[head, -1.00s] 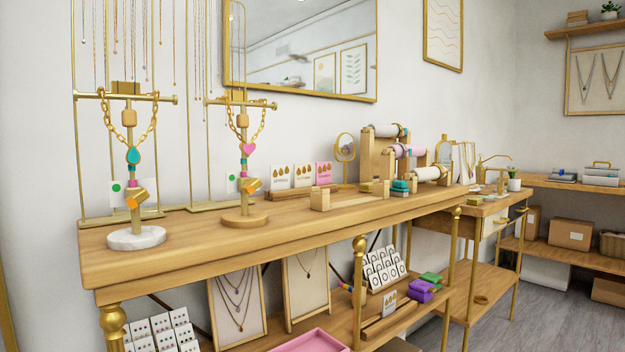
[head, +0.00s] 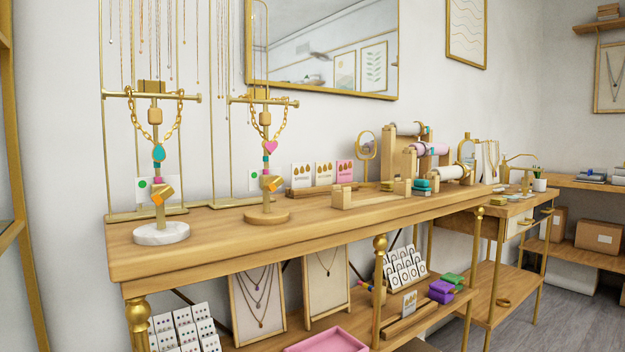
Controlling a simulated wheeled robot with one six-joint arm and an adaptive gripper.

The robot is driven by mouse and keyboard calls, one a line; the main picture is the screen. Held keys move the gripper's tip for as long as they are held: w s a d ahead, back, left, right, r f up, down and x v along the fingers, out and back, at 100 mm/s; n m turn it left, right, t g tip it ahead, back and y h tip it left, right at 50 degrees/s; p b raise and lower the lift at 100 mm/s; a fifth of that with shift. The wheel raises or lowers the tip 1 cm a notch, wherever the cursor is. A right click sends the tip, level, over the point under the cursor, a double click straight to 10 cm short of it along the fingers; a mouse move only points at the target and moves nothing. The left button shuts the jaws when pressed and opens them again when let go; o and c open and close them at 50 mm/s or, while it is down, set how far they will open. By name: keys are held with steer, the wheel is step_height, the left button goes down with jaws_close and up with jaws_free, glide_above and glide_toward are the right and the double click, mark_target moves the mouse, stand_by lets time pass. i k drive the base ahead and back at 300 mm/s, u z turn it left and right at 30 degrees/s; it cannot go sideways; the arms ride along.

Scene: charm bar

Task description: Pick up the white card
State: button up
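Two white earring cards, one on the left (head: 301,175) and one on the right (head: 323,174), stand upright beside a pink card (head: 344,173) in a wooden card holder (head: 312,192) on the counter. Another white card (head: 409,303) stands in a wooden holder (head: 408,320) on the lower shelf. White tags with a green dot (head: 144,190) show partly behind the necklace stands. I cannot tell which card is meant. My gripper is not in view.
Necklace stands with a marble base (head: 161,234) and a wooden base (head: 267,217) stand on the left of the counter (head: 215,241). Bracelet rolls (head: 430,149) stand at its right. A pink tray (head: 328,342) and purple boxes (head: 441,291) are below. Grey floor (head: 565,315) is clear at right.

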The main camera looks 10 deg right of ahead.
mark_target(301, 173)
steer(key=z, duration=2.1)
steer(key=i, duration=1.55)
steer(key=u, duration=2.6)
